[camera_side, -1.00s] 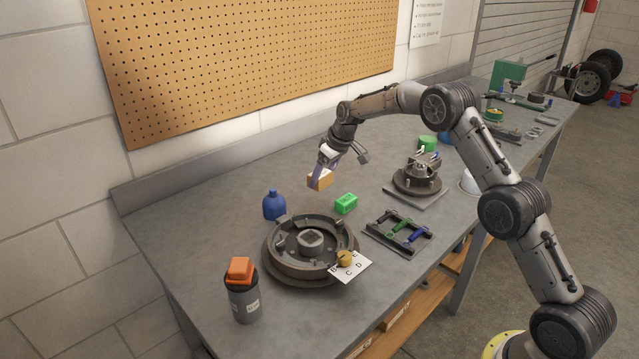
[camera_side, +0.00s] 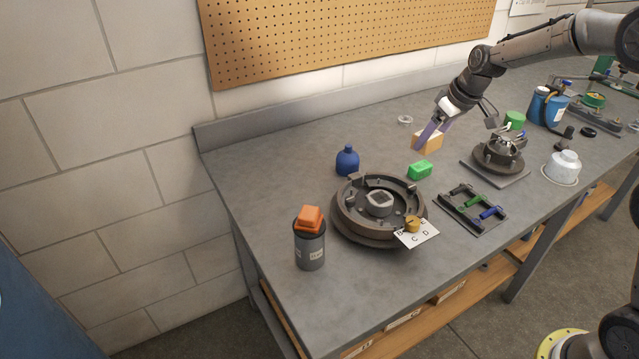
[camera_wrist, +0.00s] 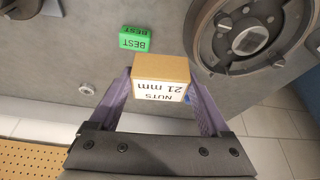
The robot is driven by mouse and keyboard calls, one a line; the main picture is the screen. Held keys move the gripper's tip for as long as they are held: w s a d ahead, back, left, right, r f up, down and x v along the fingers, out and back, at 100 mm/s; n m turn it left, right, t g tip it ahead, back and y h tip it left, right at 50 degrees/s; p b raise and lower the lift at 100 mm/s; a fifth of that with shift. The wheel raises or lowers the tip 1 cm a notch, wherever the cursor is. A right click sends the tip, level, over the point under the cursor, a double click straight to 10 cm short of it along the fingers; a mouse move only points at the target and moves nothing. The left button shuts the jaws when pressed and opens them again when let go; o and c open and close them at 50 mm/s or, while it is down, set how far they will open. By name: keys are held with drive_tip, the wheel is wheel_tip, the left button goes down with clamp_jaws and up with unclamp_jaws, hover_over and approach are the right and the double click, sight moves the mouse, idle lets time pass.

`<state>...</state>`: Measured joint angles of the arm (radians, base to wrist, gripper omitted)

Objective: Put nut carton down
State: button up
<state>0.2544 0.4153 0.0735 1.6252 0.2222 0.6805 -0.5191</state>
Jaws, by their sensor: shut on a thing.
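The nut carton is a small tan box (camera_side: 428,142) with a white face. In the wrist view the carton (camera_wrist: 161,72) reads "NUTS 21 mm" upside down. My gripper (camera_side: 426,136) is shut on it, and the purple fingers are on either side of the carton in the wrist view (camera_wrist: 160,92). In the side view the carton is behind a small green box (camera_side: 420,170). I cannot tell whether its underside touches the grey bench (camera_side: 280,160).
A blue bottle (camera_side: 347,162), round brake drum (camera_side: 345,222), lettered card (camera_side: 425,236) and orange-topped canister (camera_side: 310,245) stand left and front. A hub on a plate (camera_side: 498,155) and a rack of coloured-handled tools (camera_side: 470,208) are to the right. A small ring (camera_side: 405,120) lies behind.

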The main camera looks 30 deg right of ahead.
drive_tip(key=shift+w+a+r, duration=0.1)
drive_tip(key=shift+w+r, duration=0.7)
drive_tip(key=shift+r, duration=0.15)
drive_tip(key=w+a+n+y, duration=0.1)
drive_tip(key=w+a+n, duration=0.15)
drive_tip(key=a, duration=0.35)
drive_tip(key=w+a+n, duration=0.1)
drive_tip(key=w+a, duration=0.3)
drive_tip(key=a, duration=0.2)
drive_tip(key=w+a+n+y, duration=0.1)
drive_tip(key=w+a, duration=0.2)
drive_tip(key=a, duration=0.4)
drive_tip(key=a+f+n, duration=0.1)
drive_tip(key=a+f, duration=0.2)
drive_tip(key=a, duration=0.2)
drive_tip(key=a+f+n, duration=0.1)
drive_tip(key=a+f, duration=0.2)
drive_tip(key=a, duration=0.2)
drive_tip(key=a+f+n+g, duration=0.1)
drive_tip(key=a+f, duration=0.2)
drive_tip(key=a, duration=0.2)
drive_tip(key=shift+s+a+y, duration=0.2)
drive_tip(key=shift+s+y, duration=0.1)
drive_tip(key=shift+s, duration=0.1)
drive_tip(key=shift+f, duration=2.7)
drive_tip(key=shift+f, duration=0.1)
drive_tip(key=o, duration=1.5)
drive_tip(key=shift+f, duration=0.1)
drive_tip(key=shift+c, duration=0.2)
